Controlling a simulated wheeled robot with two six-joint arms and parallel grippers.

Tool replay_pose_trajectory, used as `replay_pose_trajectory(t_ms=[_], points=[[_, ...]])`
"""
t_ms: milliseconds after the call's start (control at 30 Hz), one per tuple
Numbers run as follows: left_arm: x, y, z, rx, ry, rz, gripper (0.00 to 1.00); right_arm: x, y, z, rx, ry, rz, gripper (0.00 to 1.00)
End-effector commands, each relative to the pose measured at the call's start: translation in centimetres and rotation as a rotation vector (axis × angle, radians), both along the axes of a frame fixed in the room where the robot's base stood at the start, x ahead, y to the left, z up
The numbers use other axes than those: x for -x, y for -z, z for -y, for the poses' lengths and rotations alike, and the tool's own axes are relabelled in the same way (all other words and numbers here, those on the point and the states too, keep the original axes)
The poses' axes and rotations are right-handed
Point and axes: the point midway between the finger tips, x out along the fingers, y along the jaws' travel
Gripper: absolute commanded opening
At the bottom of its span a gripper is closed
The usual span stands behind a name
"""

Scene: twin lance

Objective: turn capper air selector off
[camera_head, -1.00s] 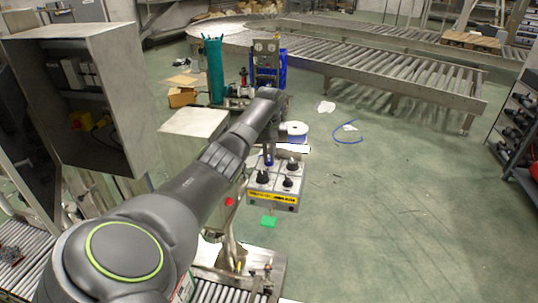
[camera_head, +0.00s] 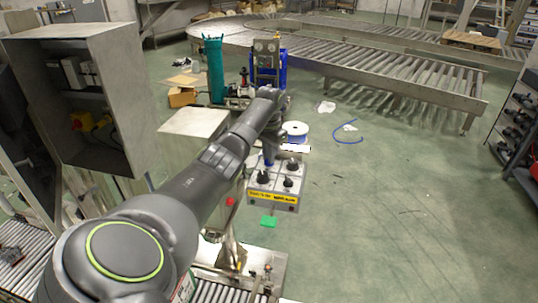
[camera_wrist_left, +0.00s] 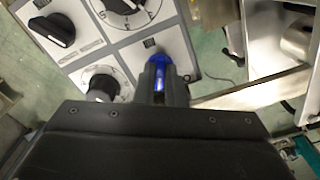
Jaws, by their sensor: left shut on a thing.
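A grey selector box (camera_head: 272,199) with a yellow label strip stands below the end of my left arm in the head view. Its top has several black knobs on white dial plates, such as the front left knob (camera_head: 263,178) and the front right knob (camera_head: 288,182). My left gripper (camera_head: 268,160), with blue fingertips, is down at the back left corner of the box. In the left wrist view the gripper (camera_wrist_left: 158,72) is shut on a selector knob in the lower right dial square. The fingers hide that knob and its pointer. The dial lettering is too small to read surely.
A grey cabinet (camera_head: 125,60) stands open at the left. A white-and-blue spool (camera_head: 296,130) lies behind the box and a green piece (camera_head: 268,222) in front of it.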

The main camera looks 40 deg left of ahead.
Motion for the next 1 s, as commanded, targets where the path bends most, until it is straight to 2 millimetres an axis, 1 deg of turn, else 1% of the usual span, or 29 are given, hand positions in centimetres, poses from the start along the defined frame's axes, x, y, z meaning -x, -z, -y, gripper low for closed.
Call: replay_pose_trajectory(t_ms=[267,633,667,800,1000], points=[[-0.1,-0.13,-0.02,-0.001,0.05,0.004,0.0,-0.01,-0.01,0.02,0.0,0.0,0.0,0.36],[-0.11,-0.14,-0.01,-0.001,0.054,0.005,0.0,0.0,-0.02,0.14,0.002,-0.001,0.0,0.36],[-0.11,-0.14,-0.01,-0.001,0.054,0.005,0.13,0.0,-0.02,0.16,0.002,-0.001,0.0,0.36],[-0.09,-0.11,-0.01,-0.001,0.053,0.004,0.31,0.01,-0.03,0.23,0.003,-0.001,0.0,0.36],[-0.04,-0.05,0.0,-0.001,0.052,0.002,0.32,0.02,-0.02,0.24,0.003,-0.001,0.0,0.36]])
